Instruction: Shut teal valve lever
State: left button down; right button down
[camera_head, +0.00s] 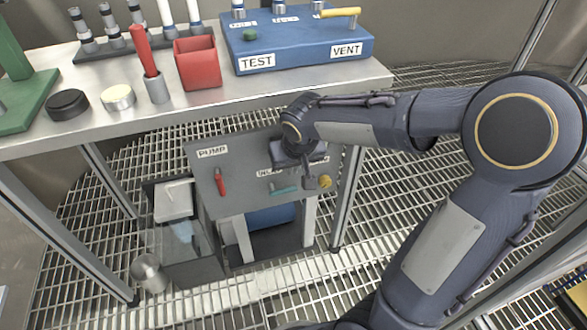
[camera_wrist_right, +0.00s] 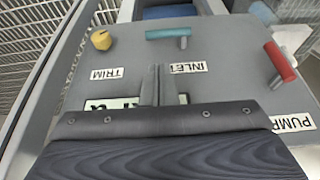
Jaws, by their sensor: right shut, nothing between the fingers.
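The teal valve lever (camera_head: 285,188) lies crosswise on the grey panel (camera_head: 206,172) under the bench, partly behind my right gripper. In the right wrist view the teal lever (camera_wrist_right: 167,33) stands out whole, with its pivot at the right end, by the INLET label (camera_wrist_right: 188,68). My right gripper (camera_head: 318,183) is over the panel. Its shut, empty fingers (camera_wrist_right: 157,68) show beside the INLET label, apart from the lever in the picture. Whether they touch the panel I cannot tell. My left gripper is out of view.
On the same panel are a red lever (camera_head: 221,182) by the PUMP label and a yellow knob (camera_head: 325,181) by the TRIM label. The bench top (camera_head: 120,126) overhangs behind the arm. A bench leg (camera_head: 346,205) stands right of the panel. Bins and a metal cup (camera_head: 148,272) are at left.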

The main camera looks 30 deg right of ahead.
aim_at(289, 188)
jog(key=b+x, duration=0.2)
jog(key=x, duration=0.3)
jog(key=b+x, duration=0.2)
jog(key=x, duration=0.2)
jog(key=shift+s+f, duration=0.1)
jog(key=shift+f, duration=0.4)
